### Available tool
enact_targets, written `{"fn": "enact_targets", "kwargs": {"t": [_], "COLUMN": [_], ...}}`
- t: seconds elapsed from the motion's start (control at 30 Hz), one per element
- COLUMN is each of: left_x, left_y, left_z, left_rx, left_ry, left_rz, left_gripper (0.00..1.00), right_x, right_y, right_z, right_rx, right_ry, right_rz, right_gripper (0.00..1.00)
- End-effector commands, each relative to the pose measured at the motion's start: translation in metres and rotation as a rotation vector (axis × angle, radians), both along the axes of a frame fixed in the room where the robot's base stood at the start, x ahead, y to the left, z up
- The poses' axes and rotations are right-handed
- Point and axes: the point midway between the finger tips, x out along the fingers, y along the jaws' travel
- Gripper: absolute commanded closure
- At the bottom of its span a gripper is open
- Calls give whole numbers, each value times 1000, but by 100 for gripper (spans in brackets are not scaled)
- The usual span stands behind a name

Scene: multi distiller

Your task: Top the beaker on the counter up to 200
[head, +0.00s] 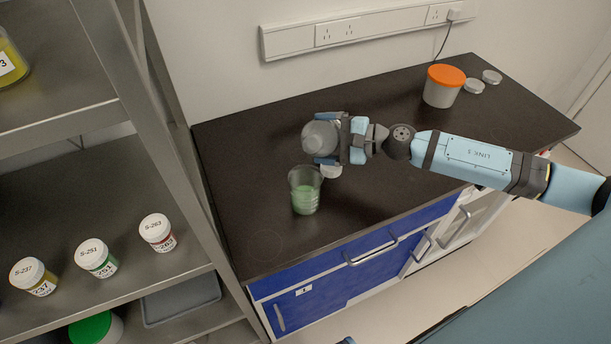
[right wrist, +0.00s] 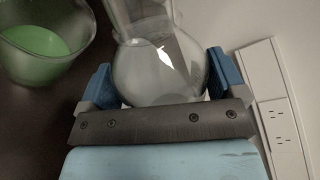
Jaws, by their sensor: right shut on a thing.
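A clear beaker (head: 305,190) with green liquid in its lower part stands upright on the dark counter (head: 240,200), near its front left. In the right wrist view the beaker (right wrist: 45,45) is at the upper left. My right gripper (head: 326,139) is shut on a clear round-bodied glass flask (head: 317,136), with a finger on each side of its body. The flask (right wrist: 160,70) fills the upper middle of the right wrist view; I cannot tell what it contains. It is behind the beaker and apart from it. The beaker's marks are too small to read. My left gripper is not visible.
An orange-lidded tub (head: 443,86) and two metal lids (head: 474,86) (head: 491,77) are at the counter's back right. A small pale round thing (head: 331,171) is beside the beaker. A metal shelf (head: 130,275) at left holds labelled jars (head: 97,258). The counter's left part is clear.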

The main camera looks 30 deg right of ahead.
Motion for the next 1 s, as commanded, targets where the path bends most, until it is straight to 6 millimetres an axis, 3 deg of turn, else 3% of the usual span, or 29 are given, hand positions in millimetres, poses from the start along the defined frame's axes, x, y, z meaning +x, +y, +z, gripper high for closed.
{"fn": "enact_targets", "kwargs": {"t": [1.0], "left_x": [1], "left_y": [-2], "left_z": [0], "left_rx": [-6], "left_ry": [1], "left_rz": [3], "left_gripper": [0], "right_x": [2], "right_y": [-1], "right_z": [-8], "right_rx": [-76], "right_ry": [-71], "right_rz": [0], "right_gripper": [61]}}
